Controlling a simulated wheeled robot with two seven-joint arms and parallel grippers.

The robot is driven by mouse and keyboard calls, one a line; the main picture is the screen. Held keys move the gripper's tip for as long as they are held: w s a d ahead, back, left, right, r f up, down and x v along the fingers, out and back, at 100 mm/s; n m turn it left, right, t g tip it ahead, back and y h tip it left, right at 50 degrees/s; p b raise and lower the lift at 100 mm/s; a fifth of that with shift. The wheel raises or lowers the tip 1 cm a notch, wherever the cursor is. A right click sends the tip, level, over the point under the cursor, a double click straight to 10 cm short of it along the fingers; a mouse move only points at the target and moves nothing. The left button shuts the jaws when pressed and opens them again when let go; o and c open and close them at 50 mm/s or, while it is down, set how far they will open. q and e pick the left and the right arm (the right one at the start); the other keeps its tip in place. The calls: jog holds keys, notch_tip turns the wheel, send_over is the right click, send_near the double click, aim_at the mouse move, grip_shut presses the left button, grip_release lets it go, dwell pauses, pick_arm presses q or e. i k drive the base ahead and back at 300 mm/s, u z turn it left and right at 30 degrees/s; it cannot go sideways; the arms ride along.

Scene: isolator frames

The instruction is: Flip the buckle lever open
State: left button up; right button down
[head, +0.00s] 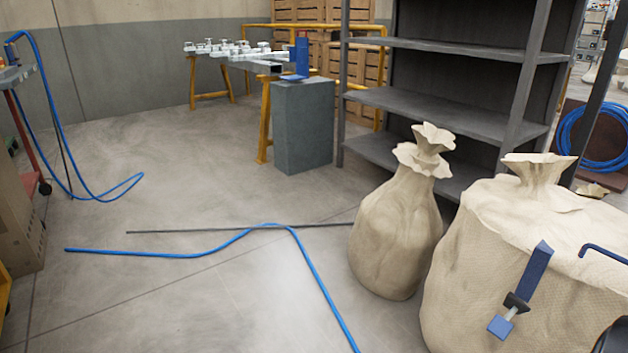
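No part is plainly marked as the buckle lever. A blue flat bar (531,272) slants in front of the large sack at the lower right, with a dark block (516,303) and a small blue plate (500,326) at its lower end. It looks like a lever or clamp, but I cannot tell what it is fixed to. An upright blue bracket (301,55) with a flat foot stands on a grey block farther back. I cannot tell which is the buckle lever. Neither of my grippers can be made out.
Two tied beige sacks (395,240) stand at the right, before a dark shelf rack (450,50). A blue hose (318,270) and thin dark rod (190,231) lie on the floor. A grey block (302,125) stands mid-back. The left-centre floor is mostly clear.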

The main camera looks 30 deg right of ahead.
aim_at(500, 327)
jog(key=i, duration=1.85)
jog(key=z, duration=3.1)
